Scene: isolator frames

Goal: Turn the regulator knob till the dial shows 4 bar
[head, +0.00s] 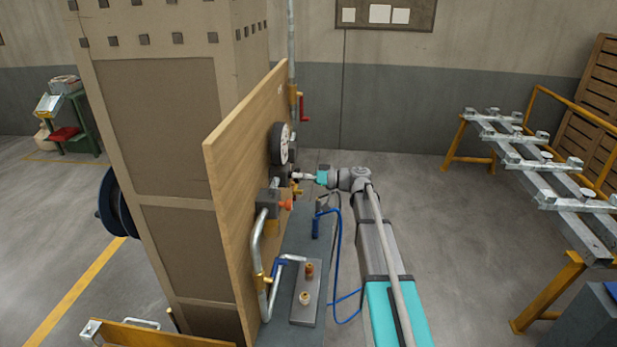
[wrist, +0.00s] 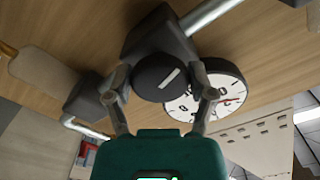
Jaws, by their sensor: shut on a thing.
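The regulator knob (wrist: 155,72) is a dark round knob with a white mark line, on a grey regulator body (wrist: 160,38) in the wrist view. My gripper (wrist: 163,82) is shut on the knob, one finger on each side. The dial (wrist: 232,88) is a round white face with a black rim, just behind the right finger. A red needle or mark shows at its right side. The finger covers part of the face and I cannot read the value. In the head view my gripper (head: 307,177) is at the board, below the dial (head: 278,144), which is seen nearly edge-on.
A wooden board (head: 232,165) carries the fittings and a bent pipe (head: 257,240). An orange-handled valve (head: 286,205) is nearer below the gripper. A grey ledge (head: 283,322) with small parts and a blue hose (head: 339,262) lie beside my arm. Open floor is to the right.

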